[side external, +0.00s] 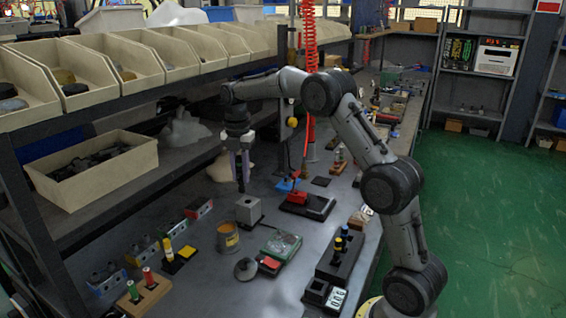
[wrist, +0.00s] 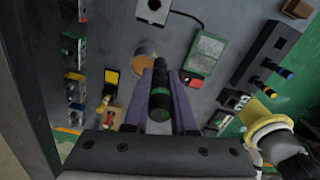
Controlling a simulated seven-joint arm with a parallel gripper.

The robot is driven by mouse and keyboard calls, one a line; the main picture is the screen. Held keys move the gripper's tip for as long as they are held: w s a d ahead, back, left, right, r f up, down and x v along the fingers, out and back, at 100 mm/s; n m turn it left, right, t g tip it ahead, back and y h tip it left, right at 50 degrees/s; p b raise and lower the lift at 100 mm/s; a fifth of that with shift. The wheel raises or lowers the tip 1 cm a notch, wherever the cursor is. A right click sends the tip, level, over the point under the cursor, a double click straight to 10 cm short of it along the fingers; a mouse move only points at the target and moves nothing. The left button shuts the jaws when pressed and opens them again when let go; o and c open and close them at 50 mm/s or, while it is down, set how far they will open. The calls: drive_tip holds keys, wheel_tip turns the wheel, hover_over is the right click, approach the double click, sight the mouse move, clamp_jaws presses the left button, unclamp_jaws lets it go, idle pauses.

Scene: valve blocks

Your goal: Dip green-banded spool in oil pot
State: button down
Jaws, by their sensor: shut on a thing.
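My gripper (wrist: 160,100) is shut on the green-banded spool (wrist: 160,92), a dark ribbed cylinder with a green band, held between purple fingers. In the side external view my gripper (side external: 240,168) points down above the bench, and the spool (side external: 241,186) shows as a thin dark shape below the fingers. It hangs over or close to a grey valve block (side external: 248,208) with a dark top opening; the exact gap is unclear. The oil pot (side external: 228,240), a yellow-orange can, stands open in front of that block.
A wooden rack (side external: 150,292) and a black rack (side external: 340,255) hold banded pieces. Several valve blocks line the left side. A shelf of bins (side external: 80,75) stands behind.

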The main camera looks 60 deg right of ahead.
drive_tip(key=n, duration=0.1)
hover_over(226, 225)
drive_tip(key=s+a, duration=0.1)
drive_tip(key=s, duration=0.1)
wheel_tip(226, 225, down, 4)
drive_tip(key=shift+w+a+r, duration=0.15)
drive_tip(key=shift+a, duration=0.4)
drive_tip(key=shift+f, duration=5.95)
drive_tip(key=shift+r, duration=0.1)
wheel_tip(226, 225, up, 8)
drive_tip(key=shift+f, duration=0.25)
drive_tip(key=shift+r, duration=0.1)
